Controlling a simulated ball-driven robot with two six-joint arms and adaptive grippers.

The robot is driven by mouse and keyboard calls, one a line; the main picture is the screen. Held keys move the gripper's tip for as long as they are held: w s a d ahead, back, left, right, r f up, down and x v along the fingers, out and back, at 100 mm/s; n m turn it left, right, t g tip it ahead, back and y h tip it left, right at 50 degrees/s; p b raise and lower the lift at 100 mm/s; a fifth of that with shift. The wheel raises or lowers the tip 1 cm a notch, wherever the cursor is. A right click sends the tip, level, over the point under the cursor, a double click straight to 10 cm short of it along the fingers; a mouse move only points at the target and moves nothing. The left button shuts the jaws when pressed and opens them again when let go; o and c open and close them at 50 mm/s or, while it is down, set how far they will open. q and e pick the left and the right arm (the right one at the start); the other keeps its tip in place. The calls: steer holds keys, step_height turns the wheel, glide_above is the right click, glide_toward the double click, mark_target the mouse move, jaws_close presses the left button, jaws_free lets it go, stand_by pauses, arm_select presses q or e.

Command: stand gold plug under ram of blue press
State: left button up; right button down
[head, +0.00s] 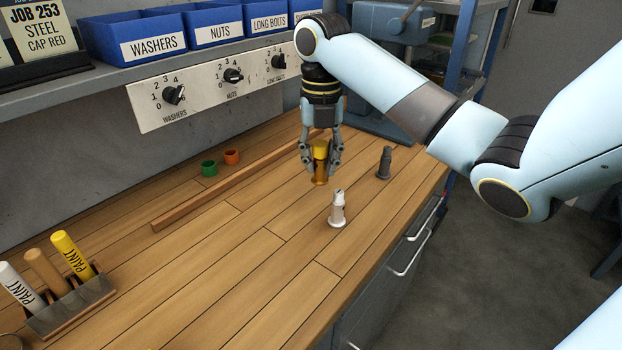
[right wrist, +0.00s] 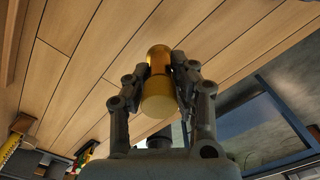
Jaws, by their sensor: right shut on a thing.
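The gold plug (head: 320,172) has a yellow top and is upright in the head view. My right gripper (head: 320,160) is shut on it from both sides, pointing down. The right wrist view shows the gold plug (right wrist: 159,85) between the two fingers. I cannot tell whether its base touches the bench. The blue press (head: 385,22) stands at the back right of the bench, with its dark lever at the top. My right arm hides much of it, and its ram is not clearly visible. My left gripper is not in view.
A grey plug (head: 384,163) and a whitish plug (head: 338,210) stand close to the right gripper. A wooden strip (head: 235,182) lies behind, near green (head: 209,168) and orange (head: 232,157) caps. A paint-marker rack (head: 72,308) is front left. The middle front bench is clear.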

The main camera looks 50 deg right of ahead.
mark_target(312, 180)
steer(key=shift+w+a+f, duration=0.5)
steer(key=shift+w+a, duration=0.05)
step_height(312, 180, down, 3)
steer(key=shift+f, duration=0.5)
steer(key=shift+f, duration=0.15)
steer(key=c, duration=1.1)
jaws_free()
